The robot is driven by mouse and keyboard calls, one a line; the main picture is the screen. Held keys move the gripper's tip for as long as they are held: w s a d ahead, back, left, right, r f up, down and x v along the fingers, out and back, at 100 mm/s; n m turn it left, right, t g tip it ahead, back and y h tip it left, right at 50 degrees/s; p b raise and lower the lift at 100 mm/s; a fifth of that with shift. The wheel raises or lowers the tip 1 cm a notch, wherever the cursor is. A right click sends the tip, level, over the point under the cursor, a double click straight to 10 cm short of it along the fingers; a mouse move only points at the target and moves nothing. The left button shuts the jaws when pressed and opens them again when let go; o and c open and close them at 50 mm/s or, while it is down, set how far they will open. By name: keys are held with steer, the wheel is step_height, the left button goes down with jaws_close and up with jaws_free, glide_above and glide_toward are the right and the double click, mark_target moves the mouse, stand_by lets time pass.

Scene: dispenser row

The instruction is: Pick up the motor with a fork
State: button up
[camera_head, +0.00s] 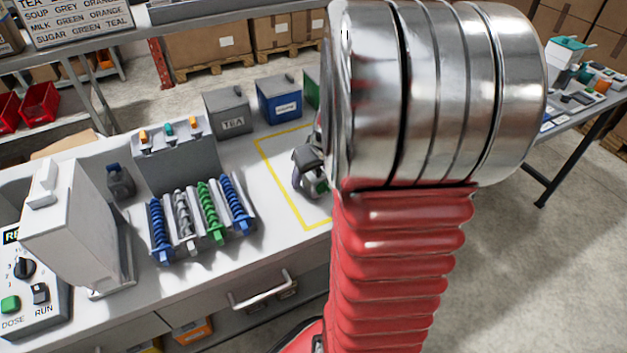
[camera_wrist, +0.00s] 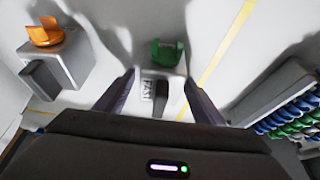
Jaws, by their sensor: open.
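In the wrist view a small grey motor (camera_wrist: 150,90) with a lettered label and a green coupling (camera_wrist: 168,52) lies between my open gripper's fingers (camera_wrist: 160,77). I cannot tell whether the fingers touch it. A second, larger grey motor (camera_wrist: 68,58) with an orange coupling (camera_wrist: 45,32) stands to the left, outside the fingers. Which coupling is a fork is not clear. In the head view my gripper (camera_head: 311,172) is low over the yellow-outlined area, partly behind my arm, with a bit of green showing beside it.
A rack of blue, grey and green augers (camera_head: 203,215) stands left of the outline (camera_head: 270,165). Behind it is a grey panel (camera_head: 175,160) with orange and teal couplings. A TEA bin (camera_head: 229,112) and blue bin (camera_head: 279,98) stand behind. A white dispenser (camera_head: 75,215) is at left.

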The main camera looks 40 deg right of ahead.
steer(key=c, duration=1.5)
steer(key=shift+r, duration=0.15)
step_height(320, 180, up, 9)
steer(key=shift+r, duration=0.4)
steer(key=shift+s, duration=0.1)
